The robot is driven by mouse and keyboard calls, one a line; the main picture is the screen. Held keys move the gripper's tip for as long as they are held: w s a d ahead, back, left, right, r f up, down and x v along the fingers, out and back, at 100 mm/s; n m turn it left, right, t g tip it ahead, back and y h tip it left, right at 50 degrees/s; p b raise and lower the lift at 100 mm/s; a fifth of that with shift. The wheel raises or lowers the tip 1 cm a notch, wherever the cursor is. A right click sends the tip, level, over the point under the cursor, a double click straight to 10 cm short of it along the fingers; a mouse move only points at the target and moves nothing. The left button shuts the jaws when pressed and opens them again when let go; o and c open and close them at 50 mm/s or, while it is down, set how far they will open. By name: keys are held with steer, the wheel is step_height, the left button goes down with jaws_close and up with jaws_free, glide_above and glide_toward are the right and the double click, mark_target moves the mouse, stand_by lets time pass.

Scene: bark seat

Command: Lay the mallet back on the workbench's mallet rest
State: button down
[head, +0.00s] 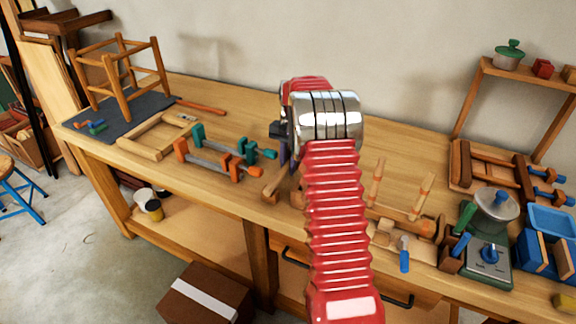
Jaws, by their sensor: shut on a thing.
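My gripper (280,132) is over the middle of the workbench (215,98), mostly hidden behind my red arm and silver wrist. It is shut on what appears to be the mallet (275,184). Its purple part hangs just below the gripper and a wooden part shows lower, near the bench's front. The rest of the mallet is hidden by my arm, and I cannot tell whether it touches the bench. Two upright wooden pegs, apparently the mallet rest (376,184), stand right of my arm, with nothing seen lying across them.
Orange and teal clamps (213,163) lie left of the gripper. A wooden stool frame (118,75) stands on a dark mat at the far left. Wooden pieces and a blue-handled tool (404,255) lie before the pegs. A green-and-grey device (490,255) and blue bins crowd the right.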

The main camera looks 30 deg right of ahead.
steer(key=shift+f, duration=0.2)
stand_by(0.3)
steer(key=c, duration=1.6)
jaws_free()
steer(key=shift+o, duration=0.2)
step_height(320, 180, up, 14)
steer(key=d, duration=0.1)
steer(key=shift+w+d+f, duration=0.2)
steer(key=shift+w, duration=0.25)
